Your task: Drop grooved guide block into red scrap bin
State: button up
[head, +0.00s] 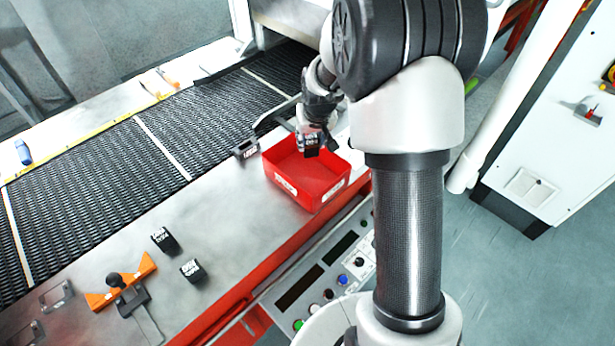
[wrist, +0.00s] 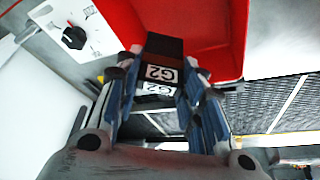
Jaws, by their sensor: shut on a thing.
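My gripper (head: 311,140) is shut on a small black block with a white G2 label, the grooved guide block (wrist: 165,46). In the wrist view the block sits between the two blue-padded fingers (wrist: 158,80), and its groove cannot be made out. In the head view the block is small and dark at the fingertips, over the far part of the red scrap bin (head: 330,192). The red bin also shows in the wrist view (wrist: 215,30), behind the block. The bin is open at the top, and its visible floor is bare.
A dark block (head: 245,148) lies just left of the bin. Two more labelled black blocks (head: 164,240) (head: 191,270) lie on the metal ledge. An orange fixture with a black knob (head: 120,283) is at lower left. The mesh belt (head: 95,180) runs behind; a control panel (head: 318,275) is in front.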

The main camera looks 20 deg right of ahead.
aim_at(311, 144)
notch_tip(311, 144, down, 3)
jog(key=shift+f+b, duration=0.2)
jog(key=shift+b, duration=0.6)
jog(key=o, duration=1.2)
jog(key=shift+c, duration=0.2)
jog(key=shift+r, duration=0.15)
jog(key=v, duration=1.1)
jog(key=shift+s+r, duration=0.25)
jog(key=shift+r, duration=0.1)
jog(key=shift+a, duration=0.1)
